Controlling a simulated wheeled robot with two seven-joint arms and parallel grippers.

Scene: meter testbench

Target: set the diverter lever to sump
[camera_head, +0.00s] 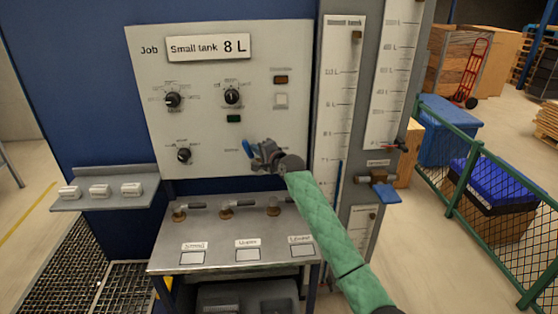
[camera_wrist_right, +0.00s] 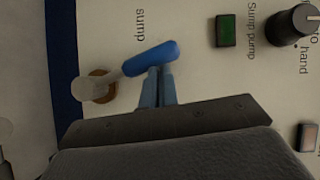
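The diverter lever has a blue handle (camera_head: 247,147) and sits low on the white panel. In the right wrist view its blue handle (camera_wrist_right: 151,59) slants from a pale arm at a brown pivot (camera_wrist_right: 101,88), near the printed word "sump" (camera_wrist_right: 140,25). My right gripper (camera_head: 256,152) is at the lever, its arm in a green sleeve. In the right wrist view its two bluish fingers (camera_wrist_right: 158,86) are close together, with their tips at the handle's edge. They appear to touch it; I cannot tell how firmly. My left gripper is not in view.
The panel (camera_head: 205,130) carries black knobs, a green button (camera_head: 234,118) and a sign reading "Small tank 8 L" (camera_head: 208,47). A metal bench (camera_head: 220,225) with several valves lies below. Tall gauges (camera_head: 335,110) stand to the right, beside a blue-handled valve (camera_head: 384,190).

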